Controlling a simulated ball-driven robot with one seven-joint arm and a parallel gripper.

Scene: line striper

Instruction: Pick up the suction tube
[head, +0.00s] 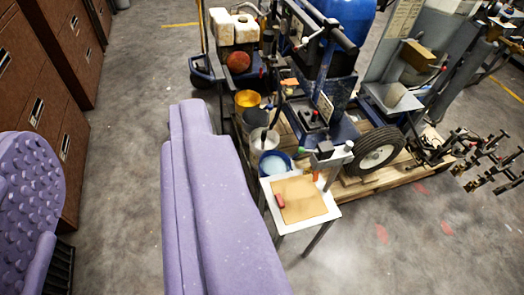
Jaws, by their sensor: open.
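A thin dark tube (279,108) hangs from the line striper (312,112) and runs down towards a white bucket (264,139). It looks like the suction tube, but it is small and I cannot make out its lower end clearly. My gripper does not show clearly in this view. I see no fingers near the tube.
A small white-edged table (328,214) bears a brown board (301,203) and a red piece (280,201). Yellow (247,100) and blue-rimmed buckets (273,164) stand nearby. Brown cabinets (45,85) line the left.

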